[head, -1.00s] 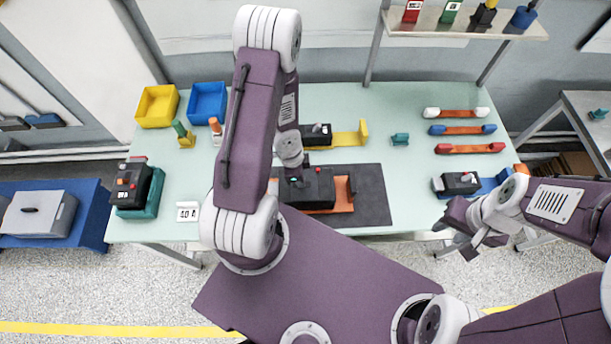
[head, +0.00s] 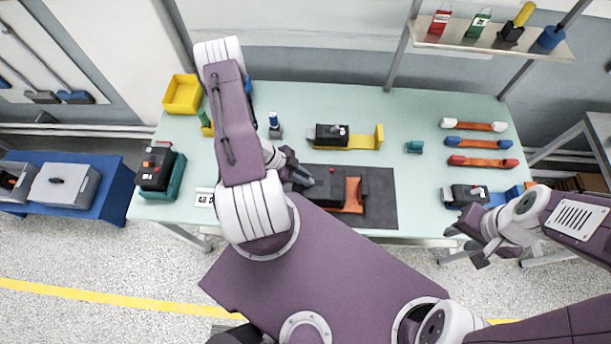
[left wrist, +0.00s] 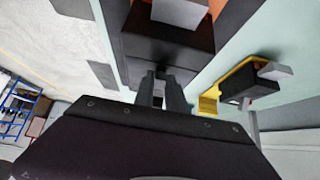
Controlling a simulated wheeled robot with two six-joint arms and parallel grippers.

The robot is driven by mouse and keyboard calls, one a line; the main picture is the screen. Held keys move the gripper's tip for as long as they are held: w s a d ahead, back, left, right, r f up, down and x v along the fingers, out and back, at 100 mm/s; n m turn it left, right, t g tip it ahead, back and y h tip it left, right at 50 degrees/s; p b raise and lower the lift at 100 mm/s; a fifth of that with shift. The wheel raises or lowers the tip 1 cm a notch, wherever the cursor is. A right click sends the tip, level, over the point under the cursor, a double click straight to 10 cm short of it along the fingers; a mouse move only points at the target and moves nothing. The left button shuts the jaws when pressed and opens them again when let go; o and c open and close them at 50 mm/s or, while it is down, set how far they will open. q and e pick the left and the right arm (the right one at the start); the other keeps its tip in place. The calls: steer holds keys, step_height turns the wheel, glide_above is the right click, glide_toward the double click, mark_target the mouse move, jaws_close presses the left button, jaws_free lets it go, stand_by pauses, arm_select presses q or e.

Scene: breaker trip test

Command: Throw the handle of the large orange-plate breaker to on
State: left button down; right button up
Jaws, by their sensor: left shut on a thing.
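The large orange-plate breaker, with its black body (head: 329,189) on an orange plate (head: 353,194), sits on a dark mat (head: 381,190) at the table's middle front. My left gripper (head: 305,181) is at the left end of this breaker in the head view. In the left wrist view, its fingers (left wrist: 161,90) are close together against the black body (left wrist: 165,45), shut on what appears to be the breaker's handle. The handle is mostly hidden, so I cannot tell its position. My right gripper (head: 468,246) is open and empty, off the table's front right edge.
A yellow-plate breaker (head: 332,135) stands behind the mat. It also shows in the left wrist view (left wrist: 240,82). A blue-plate breaker (head: 468,195) is at right, and a teal-based black device (head: 158,170) is at left. Coloured bars lie at the back right.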

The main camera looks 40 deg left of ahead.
arm_select(q)
steer(key=shift+f, duration=0.1)
steer(key=c, duration=1.4)
jaws_free()
steer(key=shift+o, duration=0.2)
steer(key=shift+s+a+r, duration=0.1)
steer(key=shift+a+r, duration=0.2)
steer(key=v, duration=0.8)
steer(key=shift+r+b, duration=0.15)
steer(key=shift+b, duration=0.25)
steer(key=shift+s, duration=0.15)
